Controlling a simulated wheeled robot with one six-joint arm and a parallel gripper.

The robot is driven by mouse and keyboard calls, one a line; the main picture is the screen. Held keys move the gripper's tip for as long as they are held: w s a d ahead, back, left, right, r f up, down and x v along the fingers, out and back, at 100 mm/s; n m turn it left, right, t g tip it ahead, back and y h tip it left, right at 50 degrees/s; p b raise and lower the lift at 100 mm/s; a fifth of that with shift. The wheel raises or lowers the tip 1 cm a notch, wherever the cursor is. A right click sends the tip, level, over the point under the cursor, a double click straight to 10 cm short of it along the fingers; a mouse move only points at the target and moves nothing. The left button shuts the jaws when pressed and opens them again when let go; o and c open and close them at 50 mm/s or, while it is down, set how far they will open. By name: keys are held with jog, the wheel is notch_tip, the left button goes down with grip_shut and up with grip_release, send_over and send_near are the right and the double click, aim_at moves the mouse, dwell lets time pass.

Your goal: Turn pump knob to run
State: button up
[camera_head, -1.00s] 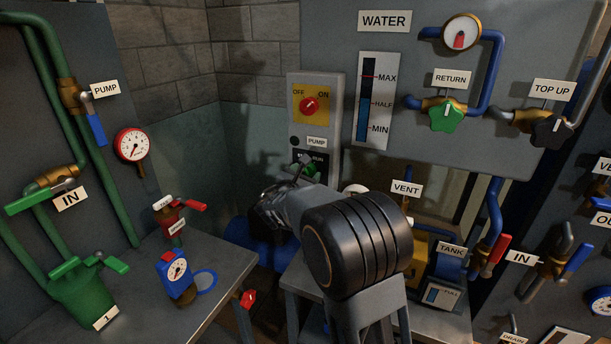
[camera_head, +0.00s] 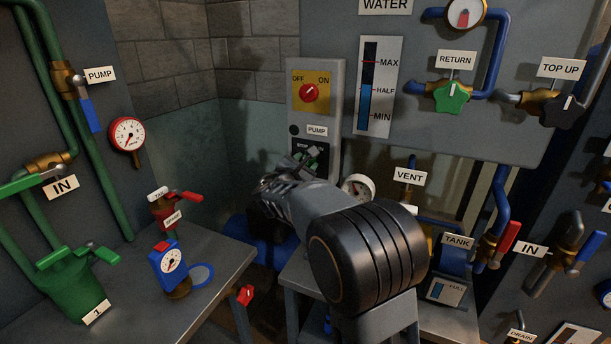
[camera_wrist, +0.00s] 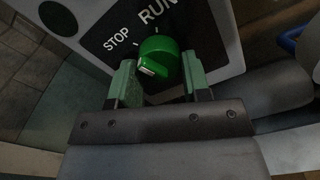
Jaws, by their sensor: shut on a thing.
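The green pump knob (camera_wrist: 158,57) sits on a black plate (camera_wrist: 105,28) marked STOP on the left and RUN at the upper right. Its white mark faces the lower left in the wrist view. My gripper (camera_wrist: 160,72) is shut on the knob, with one greenish finger on each side of it. In the head view my gripper (camera_head: 304,163) is at the lower part of the grey pump panel (camera_head: 332,110), below the PUMP label (camera_head: 317,131). There the knob is small and mostly hidden by the gripper.
A red OFF/ON switch (camera_head: 309,92) is above the knob on the same panel. A white gauge (camera_head: 358,187) and the VENT label (camera_head: 409,177) are right of my wrist. A table (camera_head: 217,268) with a blue gauge device (camera_head: 169,264) stands at the left.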

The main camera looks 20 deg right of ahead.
jog(key=m+b, duration=0.9)
jog(key=b, duration=0.4)
jog(key=shift+w+a, duration=0.1)
jog(key=shift+a, duration=0.05)
jog(key=shift+m, duration=0.3)
jog(key=o, duration=0.9)
jog(key=shift+r, duration=0.1)
jog(key=v, duration=1.3)
jog(key=shift+s+a, duration=0.3)
